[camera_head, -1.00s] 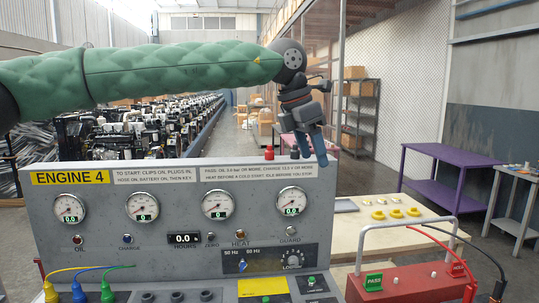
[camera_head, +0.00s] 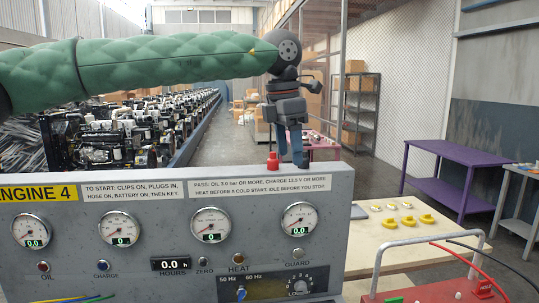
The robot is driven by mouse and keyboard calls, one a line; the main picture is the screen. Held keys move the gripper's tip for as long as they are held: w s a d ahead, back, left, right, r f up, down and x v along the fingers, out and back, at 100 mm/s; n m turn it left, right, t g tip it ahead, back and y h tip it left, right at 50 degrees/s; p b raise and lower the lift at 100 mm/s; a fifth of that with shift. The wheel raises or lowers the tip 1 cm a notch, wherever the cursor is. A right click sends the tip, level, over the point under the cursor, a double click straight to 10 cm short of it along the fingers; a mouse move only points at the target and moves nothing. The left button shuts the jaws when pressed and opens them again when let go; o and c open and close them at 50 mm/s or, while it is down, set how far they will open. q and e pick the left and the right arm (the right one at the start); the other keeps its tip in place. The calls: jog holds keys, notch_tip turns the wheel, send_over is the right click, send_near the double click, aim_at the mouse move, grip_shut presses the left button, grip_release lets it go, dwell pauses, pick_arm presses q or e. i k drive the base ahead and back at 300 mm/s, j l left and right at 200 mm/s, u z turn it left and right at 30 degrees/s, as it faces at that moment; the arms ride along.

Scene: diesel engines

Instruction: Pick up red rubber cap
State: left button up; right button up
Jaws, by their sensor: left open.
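The red rubber cap (camera_head: 272,162) stands upright on the top edge of the grey engine test panel (camera_head: 120,258). My left gripper (camera_head: 292,162) points down just to the right of the cap, with its blue fingers close to the panel's top edge. It is open, and the cap appears beside the fingers, not between them. I cannot tell how far apart they are in depth. My right gripper is not in view.
A cream table (camera_head: 440,252) with several yellow parts (camera_head: 408,220) stands right of the panel. A red battery box with a grey handle (camera_head: 425,242) is at the lower right. A purple table (camera_head: 455,160) stands farther back. Rows of engines (camera_head: 110,140) fill the left background.

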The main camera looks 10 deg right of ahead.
aim_at(273, 163)
jog(key=i, duration=0.85)
